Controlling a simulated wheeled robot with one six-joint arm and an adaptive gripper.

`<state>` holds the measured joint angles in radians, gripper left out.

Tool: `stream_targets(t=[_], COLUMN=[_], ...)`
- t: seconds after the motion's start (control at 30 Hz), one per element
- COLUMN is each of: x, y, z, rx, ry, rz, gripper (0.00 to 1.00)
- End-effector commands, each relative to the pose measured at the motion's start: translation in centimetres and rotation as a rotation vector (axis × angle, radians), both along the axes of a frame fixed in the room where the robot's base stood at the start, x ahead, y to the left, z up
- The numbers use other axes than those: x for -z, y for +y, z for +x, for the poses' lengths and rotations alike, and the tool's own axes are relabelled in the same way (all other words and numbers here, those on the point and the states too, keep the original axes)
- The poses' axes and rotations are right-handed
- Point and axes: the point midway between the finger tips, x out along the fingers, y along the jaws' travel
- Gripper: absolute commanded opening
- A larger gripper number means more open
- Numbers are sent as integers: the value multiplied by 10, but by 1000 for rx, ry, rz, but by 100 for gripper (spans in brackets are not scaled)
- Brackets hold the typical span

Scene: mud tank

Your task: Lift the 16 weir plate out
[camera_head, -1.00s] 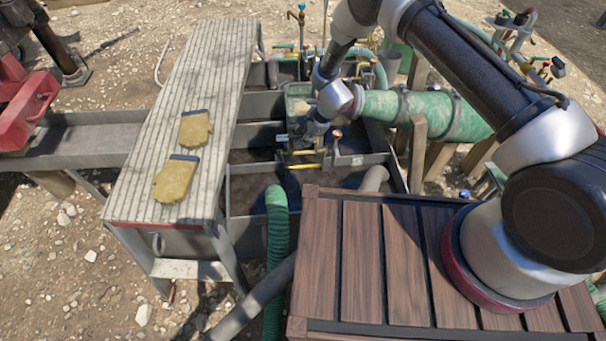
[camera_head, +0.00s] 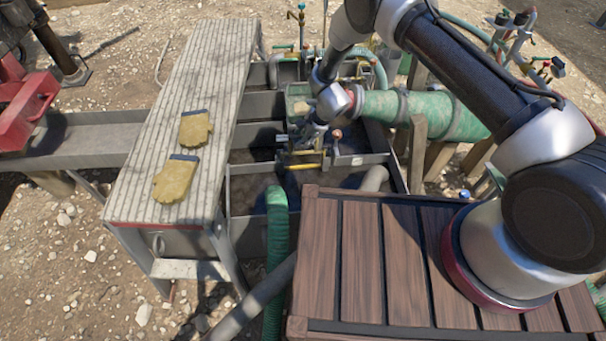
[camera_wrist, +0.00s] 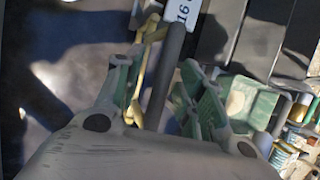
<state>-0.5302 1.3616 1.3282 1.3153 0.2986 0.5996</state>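The white tag marked 16 (camera_wrist: 183,12) shows at the top of the wrist view, partly cut off by the frame edge. A dark bar (camera_wrist: 170,60) runs down from beside it, and a yellow handle (camera_wrist: 149,42) lies to its left. My gripper (camera_wrist: 163,65) is open, its two green-padded fingers on either side of the dark bar. The left finger overlaps the yellow handle; I cannot tell whether they touch. A gap shows between the bar and the right finger. In the head view my gripper is low over the tank divider, near a yellow bar (camera_head: 304,166); the plate itself is mostly hidden.
A ribbed walkway (camera_head: 190,95) with two yellow gloves (camera_head: 175,180) lies left of the tank. A green pipe (camera_head: 425,112) enters at the right. A green hose (camera_head: 277,230) and wooden deck (camera_head: 370,260) are in front. A green box (camera_wrist: 250,100) shows right of my fingers.

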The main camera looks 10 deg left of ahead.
Motion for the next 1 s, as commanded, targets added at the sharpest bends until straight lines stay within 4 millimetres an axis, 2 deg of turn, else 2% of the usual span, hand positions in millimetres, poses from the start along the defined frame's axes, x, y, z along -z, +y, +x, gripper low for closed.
stream_targets(t=[0.1,0.3,0.33,0.83,1.0], x=[0,0,0,-1,-11], y=[0,0,0,0,1], z=[0,0,0,0,0], rx=[0,0,0,0,0], ry=[0,0,0,0,-1], rz=[0,0,0,0,1], gripper=[39,2,0,0,0])
